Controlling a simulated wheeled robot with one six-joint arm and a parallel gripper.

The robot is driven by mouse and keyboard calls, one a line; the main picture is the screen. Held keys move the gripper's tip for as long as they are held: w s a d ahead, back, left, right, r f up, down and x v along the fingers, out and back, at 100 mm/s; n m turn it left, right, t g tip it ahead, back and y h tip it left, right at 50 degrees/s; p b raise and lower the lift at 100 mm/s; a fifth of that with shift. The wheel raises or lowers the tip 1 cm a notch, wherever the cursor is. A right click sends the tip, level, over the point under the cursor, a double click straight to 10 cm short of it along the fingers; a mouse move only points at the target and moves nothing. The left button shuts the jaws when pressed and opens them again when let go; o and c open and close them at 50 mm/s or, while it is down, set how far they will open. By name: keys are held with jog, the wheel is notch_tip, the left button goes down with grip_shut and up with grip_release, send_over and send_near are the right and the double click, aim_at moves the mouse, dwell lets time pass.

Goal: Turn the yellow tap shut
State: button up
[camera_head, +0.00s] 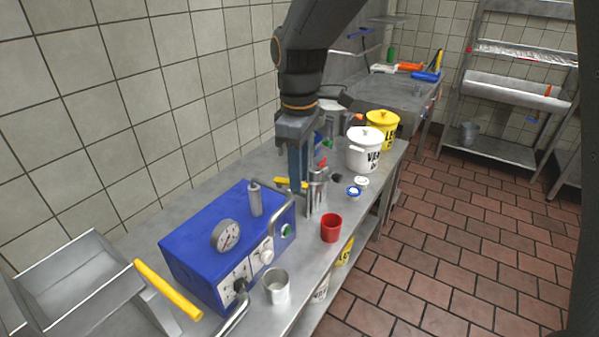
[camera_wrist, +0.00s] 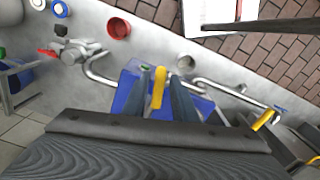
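A yellow tap handle (camera_head: 285,182) lies by the far end of the blue machine (camera_head: 190,248), partly hidden by my gripper in the head view. In the wrist view the yellow handle (camera_wrist: 158,88) runs between my two fingers. My gripper (camera_head: 300,195) points down at it from above. Its fingertips (camera_wrist: 162,74) stand apart on either side of the handle; I cannot tell whether either finger touches it. A second yellow handle (camera_head: 168,290) is at the near left by the metal sink, and it also shows in the wrist view (camera_wrist: 262,120).
A red cup (camera_head: 331,228) and a metal cup (camera_head: 277,287) stand along the bench's right side. A red-handled tap (camera_head: 320,172) and metal pipes are close to my gripper. A white pot (camera_head: 364,155) and a yellow pot (camera_head: 383,125) stand farther back.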

grip_shut()
jog(key=shift+w, duration=0.1)
jog(key=shift+w+a+n+p, duration=0.25)
jog(key=shift+w+n, duration=0.65)
jog(key=shift+n, duration=1.65)
jog(key=shift+w+a+n+p, duration=0.1)
jog(key=shift+w+a+n, duration=0.6)
jog(key=shift+n, duration=1.8)
jog(key=shift+w+a+n+p, duration=0.15)
jog(key=shift+w+n, duration=0.95)
jog(key=shift+n, duration=1.45)
jog(key=shift+o, duration=1.5)
grip_release()
